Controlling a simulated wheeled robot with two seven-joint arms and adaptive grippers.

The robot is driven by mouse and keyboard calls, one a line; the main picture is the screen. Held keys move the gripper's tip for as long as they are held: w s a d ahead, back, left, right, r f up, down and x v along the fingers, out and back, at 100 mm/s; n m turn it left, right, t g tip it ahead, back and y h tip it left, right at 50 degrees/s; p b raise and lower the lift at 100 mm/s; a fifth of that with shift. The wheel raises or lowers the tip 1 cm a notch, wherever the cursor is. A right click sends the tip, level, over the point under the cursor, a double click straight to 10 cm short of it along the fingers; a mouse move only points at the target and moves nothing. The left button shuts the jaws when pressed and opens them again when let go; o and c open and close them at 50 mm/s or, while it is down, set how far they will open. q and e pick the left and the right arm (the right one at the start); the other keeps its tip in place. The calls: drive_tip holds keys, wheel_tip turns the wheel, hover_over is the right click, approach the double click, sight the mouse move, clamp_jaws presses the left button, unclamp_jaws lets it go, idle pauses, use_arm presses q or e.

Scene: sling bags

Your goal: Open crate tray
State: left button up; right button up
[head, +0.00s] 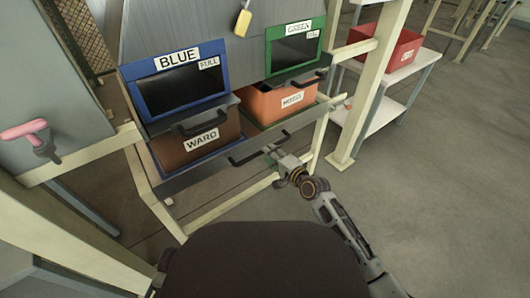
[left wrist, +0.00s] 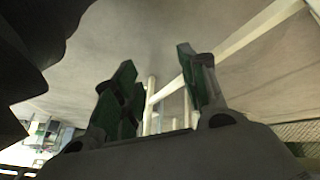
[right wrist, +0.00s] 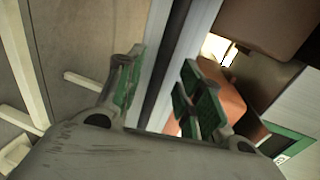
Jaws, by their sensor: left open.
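The crate tray (head: 190,177) is a grey shelf low in the rack, with a black handle (head: 245,159) on its front edge. It bears a brown crate labelled WARD (head: 215,136) and an orange crate (head: 277,104). My right gripper (head: 273,154) is at the right part of the handle. In the right wrist view its green-padded fingers (right wrist: 164,88) are apart, with the tray's edge and a dark bar showing between them; I cannot tell whether they touch it. My left gripper (left wrist: 158,85) is open and empty in the left wrist view, and outside the head view.
Above the tray are a blue-framed bin front (head: 165,112) and a green-framed one (head: 268,66), with black handles. A padlock (head: 243,20) hangs above. Cream rack posts (head: 362,100) stand at right. A red crate (head: 405,58) sits on a white cart. The floor at right is clear.

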drive_tip(key=b+x, duration=0.1)
drive_tip(key=x, duration=0.3)
use_arm(q)
drive_tip(key=f, duration=0.3)
drive_tip(key=shift+d+f+t, duration=0.1)
drive_tip(key=shift+d+t, duration=0.15)
drive_tip(key=shift+t, duration=0.05)
drive_tip(key=shift+s, duration=0.1)
drive_tip(key=shift+r, duration=0.25)
use_arm(e)
clamp_jaws()
